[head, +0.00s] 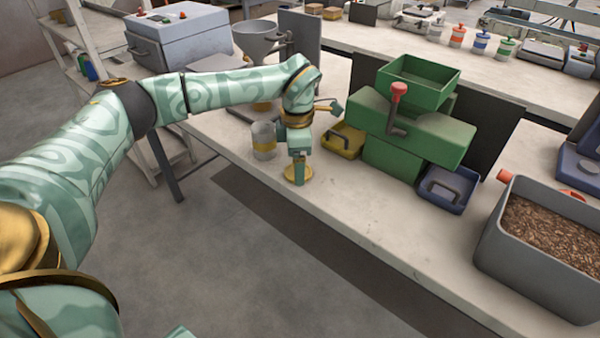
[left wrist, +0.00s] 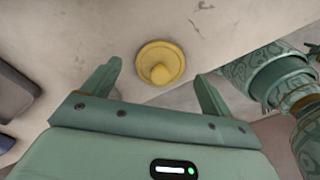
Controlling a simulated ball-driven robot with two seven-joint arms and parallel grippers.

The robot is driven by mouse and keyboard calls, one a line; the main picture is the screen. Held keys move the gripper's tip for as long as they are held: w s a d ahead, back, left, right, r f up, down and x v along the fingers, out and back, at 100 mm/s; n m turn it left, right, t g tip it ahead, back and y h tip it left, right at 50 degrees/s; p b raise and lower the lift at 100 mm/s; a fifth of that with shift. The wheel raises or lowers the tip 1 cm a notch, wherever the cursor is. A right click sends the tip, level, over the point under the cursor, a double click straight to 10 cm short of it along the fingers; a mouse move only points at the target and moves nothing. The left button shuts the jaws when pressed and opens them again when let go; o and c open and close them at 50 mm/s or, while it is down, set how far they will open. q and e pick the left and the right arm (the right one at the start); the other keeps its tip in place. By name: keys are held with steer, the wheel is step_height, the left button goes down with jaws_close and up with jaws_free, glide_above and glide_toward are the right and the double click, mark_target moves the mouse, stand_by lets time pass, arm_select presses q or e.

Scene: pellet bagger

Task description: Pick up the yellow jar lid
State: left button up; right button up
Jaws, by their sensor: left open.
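The yellow jar lid (head: 288,175) lies on the bench near its front edge, partly hidden behind a finger of my left gripper (head: 299,174). In the left wrist view the lid (left wrist: 172,50) is a round yellow disc with a raised knob. There my left gripper (left wrist: 158,72) is open, with one finger on each side of the lid and visible gaps between. I cannot tell how high the fingertips are above the bench. A clear jar (head: 264,138) with yellow at its lower part stands just left of the gripper. My right gripper is not seen.
A green machine (head: 410,120) with a red-knobbed crank stands right of the gripper, with a yellow tray (head: 343,141) and a blue tray (head: 447,190) beside it. A grey bin of brown pellets (head: 517,262) is at the right. The bench front between is clear.

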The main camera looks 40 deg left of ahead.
arm_select(q)
steer(key=shift+f, duration=0.85)
steer(key=shift+r, duration=0.15)
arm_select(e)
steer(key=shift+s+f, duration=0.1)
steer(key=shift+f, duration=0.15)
arm_select(q)
steer(key=c, duration=1)
